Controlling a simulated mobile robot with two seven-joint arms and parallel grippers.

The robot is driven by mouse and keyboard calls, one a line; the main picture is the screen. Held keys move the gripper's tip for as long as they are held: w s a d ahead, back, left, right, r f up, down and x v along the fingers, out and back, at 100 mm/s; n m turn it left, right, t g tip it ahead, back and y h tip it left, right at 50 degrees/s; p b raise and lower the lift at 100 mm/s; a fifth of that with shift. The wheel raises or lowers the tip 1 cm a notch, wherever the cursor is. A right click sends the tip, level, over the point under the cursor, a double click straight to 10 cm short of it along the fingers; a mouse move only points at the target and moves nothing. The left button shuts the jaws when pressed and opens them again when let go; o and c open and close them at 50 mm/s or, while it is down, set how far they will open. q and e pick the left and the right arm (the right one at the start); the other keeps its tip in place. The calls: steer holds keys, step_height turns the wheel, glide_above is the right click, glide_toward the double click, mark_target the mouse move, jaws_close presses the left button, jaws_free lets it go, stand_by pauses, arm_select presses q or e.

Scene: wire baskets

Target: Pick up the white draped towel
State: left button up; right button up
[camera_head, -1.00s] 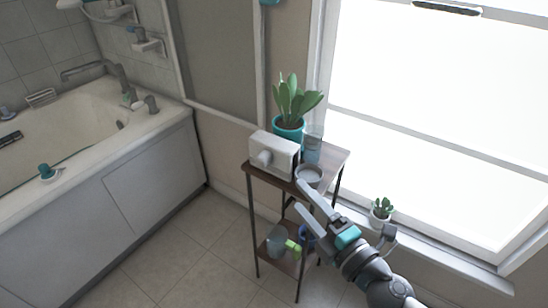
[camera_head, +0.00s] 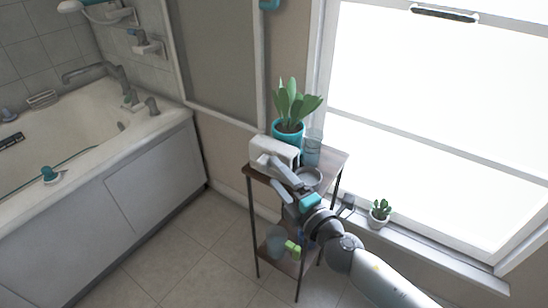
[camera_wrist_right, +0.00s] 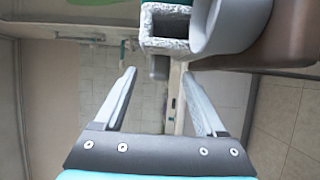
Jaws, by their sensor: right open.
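A white, box-shaped piece (camera_head: 285,149), which seems to be the draped towel, sits on the small shelf table's top, in front of the plant pot. In the right wrist view, a hollow squarish form with a fuzzy white rim (camera_wrist_right: 165,46) shows at the top middle, beyond the fingertips; it looks like the same towel. My right gripper (camera_head: 269,166) is at the towel's front side in the head view and covers part of it. Its two fingers stand apart with nothing between them in the wrist view (camera_wrist_right: 160,72). I cannot tell whether a finger touches the towel. My left gripper is not in view.
The shelf table (camera_head: 335,158) also holds a potted plant (camera_head: 289,128), a glass (camera_head: 312,148) and a round grey dish (camera_head: 309,176). A lower shelf carries small items. A bathtub (camera_head: 150,125) is at left, a window sill with a small plant (camera_head: 380,212) at right. Floor between is clear.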

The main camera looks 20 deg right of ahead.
mark_target(267, 167)
steer(key=shift+a+x, duration=0.1)
steer(key=shift+x, duration=1.05)
steer(key=shift+a+x, duration=0.15)
steer(key=shift+x, duration=1)
steer(key=shift+c, duration=0.2)
steer(key=shift+s, duration=0.1)
jaws_close()
